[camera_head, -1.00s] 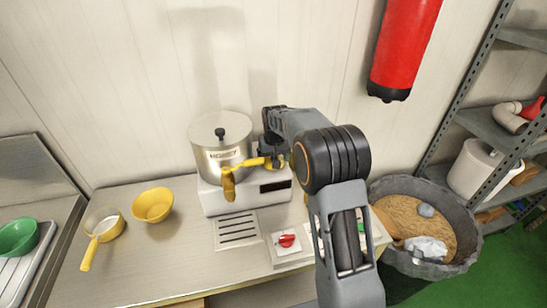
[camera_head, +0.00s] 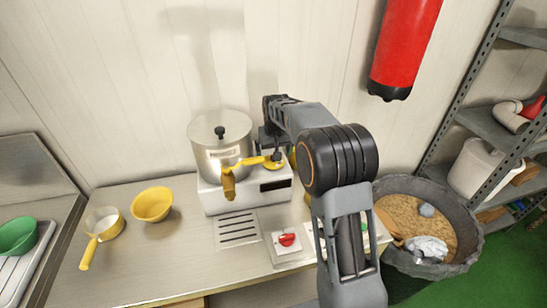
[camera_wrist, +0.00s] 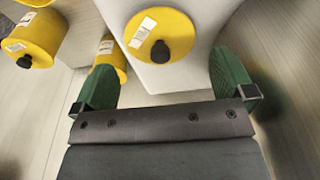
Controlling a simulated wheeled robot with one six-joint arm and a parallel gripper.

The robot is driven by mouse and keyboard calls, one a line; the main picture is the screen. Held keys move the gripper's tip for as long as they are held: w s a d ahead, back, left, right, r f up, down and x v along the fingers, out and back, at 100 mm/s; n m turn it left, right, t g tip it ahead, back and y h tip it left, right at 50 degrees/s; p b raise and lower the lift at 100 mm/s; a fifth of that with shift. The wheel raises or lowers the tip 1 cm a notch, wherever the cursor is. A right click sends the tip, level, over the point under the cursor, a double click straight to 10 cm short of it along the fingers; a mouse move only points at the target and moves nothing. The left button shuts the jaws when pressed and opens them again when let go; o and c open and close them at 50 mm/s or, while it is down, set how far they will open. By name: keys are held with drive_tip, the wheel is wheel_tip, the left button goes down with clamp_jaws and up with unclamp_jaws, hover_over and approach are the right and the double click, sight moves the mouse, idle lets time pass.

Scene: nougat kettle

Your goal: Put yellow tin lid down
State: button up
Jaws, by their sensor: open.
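The yellow tin lid (camera_wrist: 158,30) is a round disc with a black knob and a white label. In the wrist view it lies on a white surface, ahead of and between my green fingertips. My gripper (camera_wrist: 163,66) is open, with a clear gap on both sides of the lid. In the head view the lid (camera_head: 273,163) shows on the white machine base, right of the kettle's yellow spout. My arm hides most of the gripper there.
The lidded honey kettle (camera_head: 221,150) stands left of my arm. Yellow tins with black knobs (camera_wrist: 35,35) stand left in the wrist view. A yellow bowl (camera_head: 152,204), a yellow-handled pan (camera_head: 103,225) and a red-knob switch (camera_head: 287,241) are on the counter. A large tub (camera_head: 465,210) stands right.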

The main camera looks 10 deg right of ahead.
sight(275, 164)
drive_tip(key=s+r, duration=0.8)
drive_tip(key=r, duration=0.3)
drive_tip(key=s+f+t, duration=0.1)
drive_tip(key=s+f, duration=0.2)
drive_tip(key=s, duration=0.7)
drive_tip(key=s+f+t, duration=0.2)
drive_tip(key=s+f, duration=0.1)
drive_tip(key=s, duration=0.8)
drive_tip(key=shift+s+b, duration=0.2)
drive_tip(key=shift+b, duration=0.15)
